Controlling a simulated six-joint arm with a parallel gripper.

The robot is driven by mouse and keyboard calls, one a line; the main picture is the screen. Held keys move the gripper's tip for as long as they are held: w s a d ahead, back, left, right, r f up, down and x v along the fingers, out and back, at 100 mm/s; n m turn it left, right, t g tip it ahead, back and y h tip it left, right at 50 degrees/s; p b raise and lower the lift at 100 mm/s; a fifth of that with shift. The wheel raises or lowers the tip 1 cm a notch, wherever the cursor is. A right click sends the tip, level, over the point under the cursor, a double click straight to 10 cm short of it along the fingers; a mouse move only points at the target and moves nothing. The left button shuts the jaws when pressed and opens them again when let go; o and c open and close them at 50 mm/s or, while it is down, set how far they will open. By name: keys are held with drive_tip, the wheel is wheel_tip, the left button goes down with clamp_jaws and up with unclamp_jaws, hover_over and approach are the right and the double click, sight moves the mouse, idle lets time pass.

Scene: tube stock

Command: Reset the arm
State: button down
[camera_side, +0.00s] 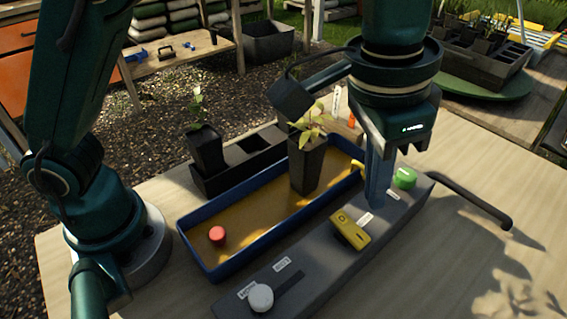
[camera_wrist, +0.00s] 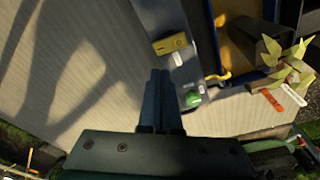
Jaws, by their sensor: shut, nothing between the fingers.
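My gripper (camera_side: 377,200) is shut and empty. Its fingers point down over the grey control panel (camera_side: 318,268), just left of the green button (camera_side: 405,178). I cannot tell whether the fingertips touch the panel. In the wrist view my gripper (camera_wrist: 160,76) has its fingers together, with the green button (camera_wrist: 193,100) close to their right and a yellow switch (camera_wrist: 170,44) beyond the tips. In the side view the yellow switch (camera_side: 350,231) sits mid-panel and a white knob (camera_side: 261,297) sits at its near left end.
A blue tray (camera_side: 205,272) with a yellow-brown floor lies behind the panel. It holds a dark potted plant (camera_side: 307,168) and a red round piece (camera_side: 217,235). A black rack (camera_side: 228,180) with a potted seedling (camera_side: 207,148) stands behind. The table's right side (camera_side: 470,240) is mostly clear.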

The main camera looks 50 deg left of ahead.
drive_tip(key=s+a+r+n+t, duration=0.1)
drive_tip(key=a+r+n, duration=0.1)
drive_tip(key=a+r, duration=0.35)
drive_tip(key=a+r+n+t, duration=0.2)
drive_tip(key=a, duration=0.6)
drive_tip(key=s+a+f+n+t, duration=0.1)
drive_tip(key=s+a+f+n, duration=0.1)
drive_tip(key=s+a+f, duration=0.5)
drive_tip(key=shift+s+f+y, duration=0.4)
drive_tip(key=shift+s+f, duration=0.05)
drive_tip(key=shift+s, duration=0.55)
